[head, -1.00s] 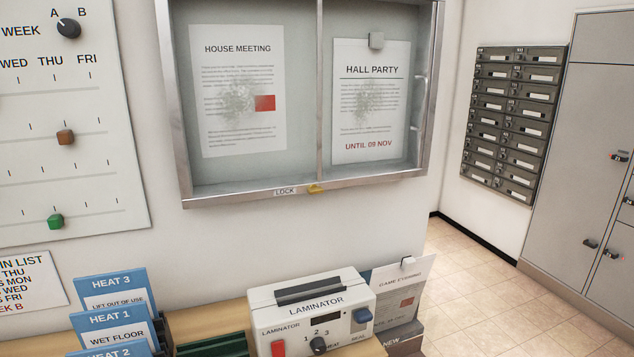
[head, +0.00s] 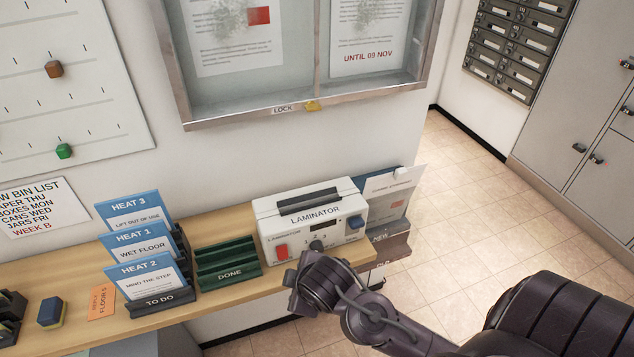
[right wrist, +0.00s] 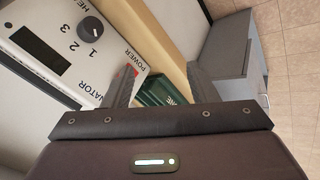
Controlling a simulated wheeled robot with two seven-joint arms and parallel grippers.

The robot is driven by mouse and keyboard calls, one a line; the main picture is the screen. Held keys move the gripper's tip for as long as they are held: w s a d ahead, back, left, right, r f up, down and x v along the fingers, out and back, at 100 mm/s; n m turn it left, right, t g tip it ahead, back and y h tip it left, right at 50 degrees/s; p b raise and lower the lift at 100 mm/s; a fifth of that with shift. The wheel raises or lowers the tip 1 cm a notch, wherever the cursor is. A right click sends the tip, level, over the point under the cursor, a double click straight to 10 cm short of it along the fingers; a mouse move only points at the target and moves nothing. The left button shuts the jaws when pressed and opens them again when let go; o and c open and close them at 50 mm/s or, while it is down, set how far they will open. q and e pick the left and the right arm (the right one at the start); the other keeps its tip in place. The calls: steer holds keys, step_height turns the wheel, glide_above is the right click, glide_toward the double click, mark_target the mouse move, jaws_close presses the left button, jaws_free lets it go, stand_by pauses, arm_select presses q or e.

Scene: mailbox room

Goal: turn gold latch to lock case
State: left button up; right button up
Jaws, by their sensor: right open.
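The gold latch (head: 313,105) sits on the bottom frame of the wall-mounted glass case (head: 250,115), just right of the LOCK label (head: 283,110). The case front appears closed, with two notices behind the glass. My right arm comes in from the lower right in the head view, and its end is in front of the laminator, below and apart from the latch. In the right wrist view my right gripper (right wrist: 155,88) is open, with its two fingers apart and nothing held between them. The latch is not in the right wrist view. My left gripper is not in view.
The white laminator (head: 283,228) stands on the wooden shelf (head: 75,290) under the case. A green DONE rack (head: 228,265), blue signs (head: 135,240) and a notice stand (head: 392,195) are beside it. The wall between case and laminator is clear.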

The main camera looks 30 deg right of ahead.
steer(key=w+d+r+n+t, duration=0.1)
steer(key=w+r+n+t, duration=0.25)
steer(key=r+n, duration=0.25)
steer(key=n+t+h+p, duration=0.1)
steer(key=n+t+h, duration=0.45)
steer(key=n, duration=1.25)
glide_toward(315, 110)
steer(key=d+t+y, duration=0.2)
steer(key=p+x, duration=0.1)
steer(key=x, duration=0.1)
steer(key=p+x, duration=0.1)
steer(key=x, duration=0.1)
steer(key=p+x, duration=0.1)
steer(key=x, duration=0.2)
steer(key=shift+w+a+f, duration=0.15)
steer(key=shift+a+f, duration=0.15)
steer(key=shift+f, duration=0.1)
steer(key=shift+w+d+f, duration=0.1)
steer(key=shift+w, duration=0.35)
